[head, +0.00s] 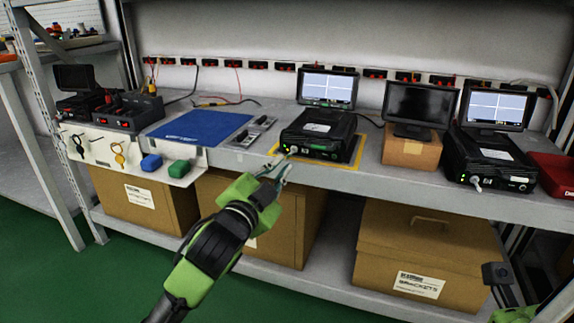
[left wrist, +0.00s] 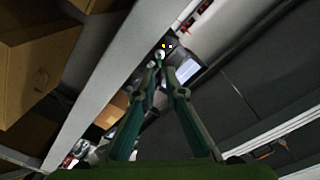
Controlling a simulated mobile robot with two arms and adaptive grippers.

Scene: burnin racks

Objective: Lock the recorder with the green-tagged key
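My left gripper (head: 280,167) is just in front of that corner. Its fingers look slightly apart, with no key clearly visible between them. In the left wrist view the fingertips (left wrist: 164,84) point at a small pale round part (left wrist: 158,54), perhaps the lock; contact is unclear. A green tag (head: 180,171) lies at the right end of the white key mat (head: 135,158); its key cannot be made out.
A blue tag (head: 151,162), a yellow-tagged key (head: 119,153) and a black-tagged key (head: 79,146) share the mat. A blue pad (head: 200,128) lies left of the recorder. A second recorder (head: 488,163) stands right. Cardboard boxes (head: 425,250) fill the lower shelf.

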